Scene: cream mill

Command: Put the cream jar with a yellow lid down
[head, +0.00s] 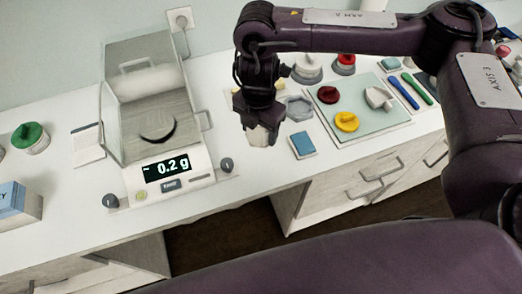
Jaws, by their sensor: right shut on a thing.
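My right gripper (261,117) comes down from above, shut on the cream jar (262,137). Only the jar's whitish lower part shows below the fingers, near the front of the white counter (248,176). The gripper hides the top of the jar, so its lid cannot be made out. I cannot tell whether the jar's base touches the counter. My left gripper is not in view.
Left of the jar stands a balance (182,165) with a glass shield, reading 0.2 g. A grey hexagonal dish (297,108) and a blue block (302,145) are close on the right.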

